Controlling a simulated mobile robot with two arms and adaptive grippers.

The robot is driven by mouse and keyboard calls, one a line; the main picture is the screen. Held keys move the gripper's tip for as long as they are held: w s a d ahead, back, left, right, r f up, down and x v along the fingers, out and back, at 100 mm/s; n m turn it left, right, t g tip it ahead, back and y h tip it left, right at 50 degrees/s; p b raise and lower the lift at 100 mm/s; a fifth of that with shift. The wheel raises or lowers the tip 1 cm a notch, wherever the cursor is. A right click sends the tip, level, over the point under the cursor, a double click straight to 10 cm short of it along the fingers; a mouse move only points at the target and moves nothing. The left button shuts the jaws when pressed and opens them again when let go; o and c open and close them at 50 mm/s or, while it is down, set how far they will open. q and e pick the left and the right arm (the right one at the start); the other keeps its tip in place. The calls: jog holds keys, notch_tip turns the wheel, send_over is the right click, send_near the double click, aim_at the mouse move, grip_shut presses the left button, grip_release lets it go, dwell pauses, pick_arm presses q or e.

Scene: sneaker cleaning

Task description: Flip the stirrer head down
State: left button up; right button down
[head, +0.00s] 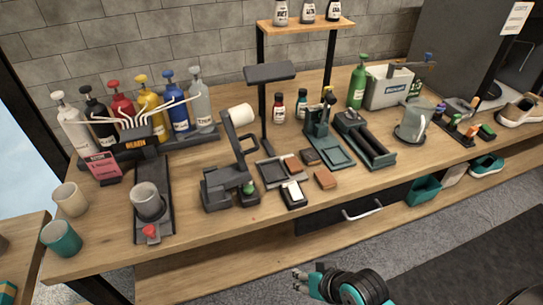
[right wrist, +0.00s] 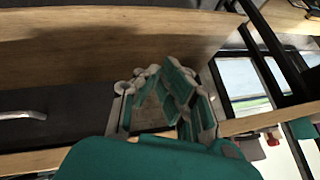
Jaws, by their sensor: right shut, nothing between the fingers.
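A dark device (head: 229,188) stands in the middle left of the workbench. Its arm (head: 235,137) is tilted up, with an off-white cylinder (head: 240,115) at the top; this looks like the stirrer with its head raised, though I cannot be sure. To its left a grey cup (head: 147,199) stands on a flat dark base with a red knob (head: 151,232). My right gripper (head: 299,280) is low in front of the bench, apart from the device. In the right wrist view its teal fingers (right wrist: 168,78) are shut and empty. My left gripper is not in view.
Colored bottles (head: 151,100) stand in a rack at the back left. Small pads (head: 325,179) and a teal press (head: 324,138) lie right of the device. A drawer with a metal handle (head: 363,211) is under the front edge. A grey pitcher (head: 412,122) stands farther right.

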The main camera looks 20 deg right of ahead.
jog(key=w+a+r+m+t+y, duration=0.1)
jog(key=w+r+m+t+y, duration=0.3)
jog(key=w+r+m, duration=0.5)
jog(key=w+d+r+m+t+h, duration=0.2)
jog(key=w+d+r+m+t, duration=0.3)
jog(key=r, duration=0.5)
jog(key=d+m+t, duration=0.2)
jog(key=m, duration=0.1)
jog(key=shift+r+m+t, duration=0.25)
jog(key=shift+m+t, duration=0.05)
jog(key=shift+m, duration=0.1)
jog(key=shift+w, duration=0.15)
jog(key=w+a+r+p, duration=0.2)
jog(key=w+a+p, duration=0.2)
jog(key=w, duration=0.5)
jog(key=shift+a+r, duration=0.3)
jog(key=shift+a, duration=0.95)
jog(key=shift+w, duration=0.15)
